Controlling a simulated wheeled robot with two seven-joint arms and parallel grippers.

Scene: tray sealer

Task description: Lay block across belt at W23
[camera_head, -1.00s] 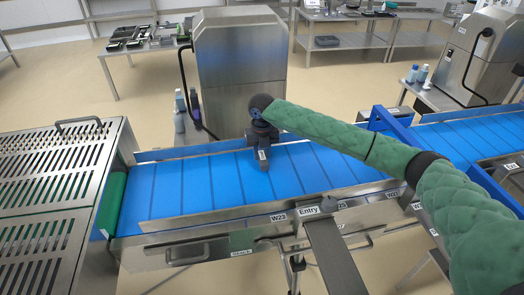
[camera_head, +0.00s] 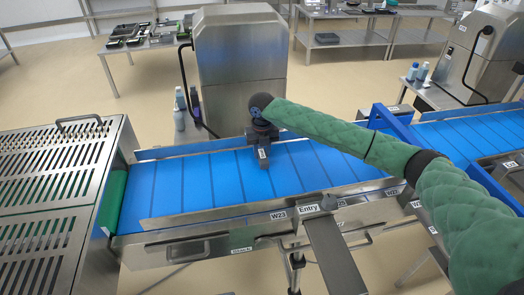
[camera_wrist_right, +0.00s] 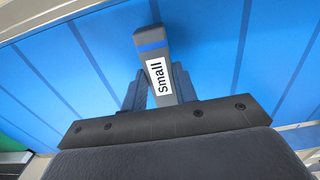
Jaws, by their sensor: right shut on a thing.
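A dark grey block (camera_wrist_right: 152,40) with a white label reading "Small" and a blue stripe is between the fingers of my right gripper (camera_wrist_right: 160,95) in the right wrist view. The gripper is shut on it. In the head view my right gripper (camera_head: 261,140) points down over the blue belt (camera_head: 190,185), and the block (camera_head: 263,158) shows below it. I cannot tell whether the block touches the belt. The W23 label (camera_head: 278,215) is on the belt's near metal rail, a little right of the block. My left gripper is not in view.
A slotted metal cover (camera_head: 60,170) stands at the belt's left end. A tall steel cabinet (camera_head: 240,70) stands behind the belt. A blue frame (camera_head: 392,125) spans the belt at the right. An "Entry" label (camera_head: 308,209) is beside W23. The belt's left part is clear.

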